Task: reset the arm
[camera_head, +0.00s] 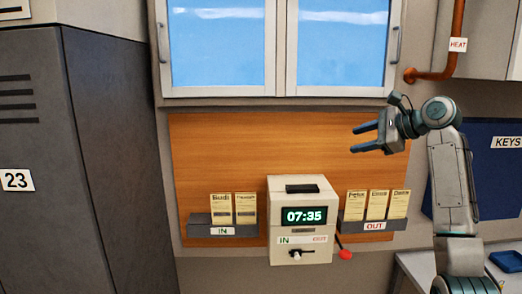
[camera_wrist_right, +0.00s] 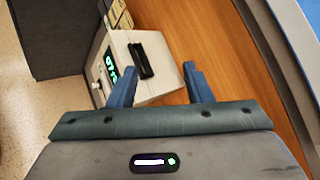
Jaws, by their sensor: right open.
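My right arm comes in from the right in the head view. My right gripper (camera_head: 366,137) is open and empty, its two blue fingers pointing left in front of the wooden board, above the OUT rack (camera_head: 366,225). In the right wrist view my right gripper (camera_wrist_right: 160,84) shows its fingers apart with nothing between them. Beyond them is the time clock (camera_head: 302,218), a pale box with a dark slot on top and a display reading 07:35. The time clock also shows in the right wrist view (camera_wrist_right: 168,80). My left gripper is in neither view.
The IN rack (camera_head: 221,231) holds cards left of the clock; the OUT rack also holds cards. A red-tipped lever (camera_head: 345,254) sticks out at the clock's right. A glass-fronted cabinet (camera_head: 220,50) hangs above, an orange pipe (camera_head: 456,40) at upper right. A grey locker (camera_head: 110,130) stands left.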

